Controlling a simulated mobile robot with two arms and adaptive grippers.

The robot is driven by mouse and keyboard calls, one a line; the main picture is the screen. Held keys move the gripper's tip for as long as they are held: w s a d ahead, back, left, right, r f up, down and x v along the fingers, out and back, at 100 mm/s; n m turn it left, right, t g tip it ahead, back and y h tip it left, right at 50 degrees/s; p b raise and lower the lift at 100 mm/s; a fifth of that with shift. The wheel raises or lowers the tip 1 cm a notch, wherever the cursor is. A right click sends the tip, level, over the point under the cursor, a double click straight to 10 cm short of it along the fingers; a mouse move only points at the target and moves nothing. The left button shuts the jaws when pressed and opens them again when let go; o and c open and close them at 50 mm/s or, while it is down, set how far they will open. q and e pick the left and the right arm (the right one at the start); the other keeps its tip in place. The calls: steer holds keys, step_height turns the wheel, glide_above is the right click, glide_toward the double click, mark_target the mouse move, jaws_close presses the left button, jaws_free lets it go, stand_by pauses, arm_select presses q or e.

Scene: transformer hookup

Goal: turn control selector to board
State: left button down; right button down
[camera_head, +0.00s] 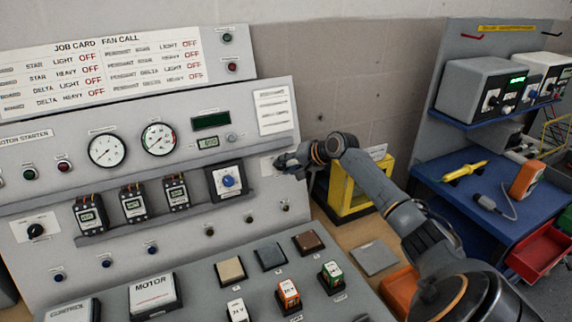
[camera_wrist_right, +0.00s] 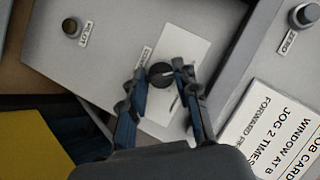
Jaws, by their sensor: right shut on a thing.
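In the right wrist view, a round black selector knob (camera_wrist_right: 160,74) sits on a white plate (camera_wrist_right: 185,50). My right gripper's fingertips (camera_wrist_right: 160,72) are on either side of this knob, and it is shut on it. Another black knob (camera_head: 36,230) on a white plate is at the panel's far left. My left gripper is not in view.
A blue-knobbed switch (camera_head: 228,181) and several small black modules stand on the panel's ledge. A yellow frame (camera_head: 349,195) stands right of the panel, behind my right arm. A blue bench (camera_head: 455,200) with instruments is at the right.

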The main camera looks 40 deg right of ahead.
steer(key=shift+f, duration=0.1)
steer(key=c, duration=1)
jaws_free()
steer(key=shift+s, duration=0.1)
steer(key=v, duration=1.2)
